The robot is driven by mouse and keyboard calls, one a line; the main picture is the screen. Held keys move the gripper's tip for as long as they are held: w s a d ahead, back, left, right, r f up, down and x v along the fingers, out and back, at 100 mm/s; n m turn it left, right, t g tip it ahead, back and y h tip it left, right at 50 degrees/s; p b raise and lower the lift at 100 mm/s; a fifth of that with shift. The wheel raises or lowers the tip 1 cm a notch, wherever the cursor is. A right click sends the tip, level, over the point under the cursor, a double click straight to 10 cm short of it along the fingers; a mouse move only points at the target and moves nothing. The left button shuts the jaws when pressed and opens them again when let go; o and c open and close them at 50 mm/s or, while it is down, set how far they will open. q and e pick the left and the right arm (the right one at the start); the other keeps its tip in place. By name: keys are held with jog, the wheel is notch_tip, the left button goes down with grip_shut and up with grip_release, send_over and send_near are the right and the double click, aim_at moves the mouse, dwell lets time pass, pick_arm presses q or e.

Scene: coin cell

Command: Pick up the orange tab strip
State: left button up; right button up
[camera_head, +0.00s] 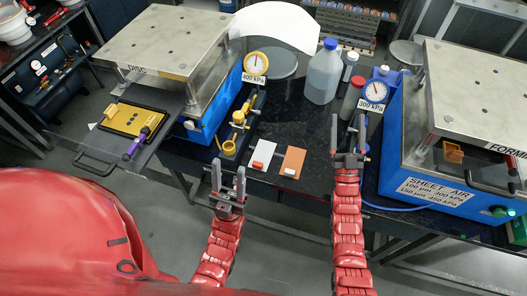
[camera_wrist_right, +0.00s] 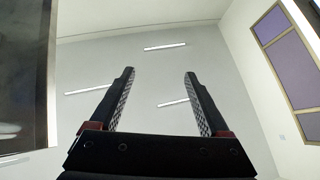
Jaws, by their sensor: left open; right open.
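An orange flat piece (camera_head: 295,157) with a small white block on its lower end lies on the dark table between my two grippers, near the front edge; it looks like the orange tab strip. Beside it on the left lies a white flat piece (camera_head: 258,158) with a small red-orange block (camera_head: 257,165). My left gripper (camera_head: 228,168) is open and empty, left of both pieces and near the table's front edge. My right gripper (camera_head: 349,119) is open, right of the orange piece. In the right wrist view the right gripper (camera_wrist_right: 159,74) has nothing between its fingers.
A blue press with a 400 kPa gauge (camera_head: 256,65) stands left, with a yellow plate (camera_head: 131,120) before it. Another blue press (camera_head: 438,190) stands right, with a 300 kPa gauge (camera_head: 375,91). A bottle (camera_head: 324,72) and a yellow fixture (camera_head: 239,119) stand behind the pieces.

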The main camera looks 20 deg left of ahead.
jog(key=w+a+f+m+g+h, duration=0.1)
jog(key=w+a+f+g, duration=0.3)
jog(key=w, duration=0.3)
jog(key=w+a+f+m+g+h, duration=0.1)
jog(key=w+a+f+g+h, duration=0.1)
jog(key=w+a+g, duration=0.35)
jog(key=w+a+f+g+h, duration=0.1)
jog(key=w+a+f+g, duration=0.15)
jog(key=w+a, duration=0.45)
notch_tip(320, 180, up, 4)
jog(key=m+g+h, duration=0.2)
jog(key=g+h, duration=0.2)
jog(key=g, duration=0.9)
send_over(257, 164)
jog(key=shift+m, duration=0.3)
notch_tip(257, 164, down, 11)
jog(key=b, duration=0.8)
jog(key=shift+s+d+r+b, duration=0.1)
jog(key=shift+s+r+b, duration=0.1)
jog(key=shift+b, duration=0.1)
jog(key=shift+f, duration=0.9)
notch_tip(257, 164, down, 4)
jog(key=p, duration=0.3)
jog(key=shift+w+f, duration=0.1)
jog(key=shift+w, duration=0.05)
jog(key=shift+f, duration=0.45)
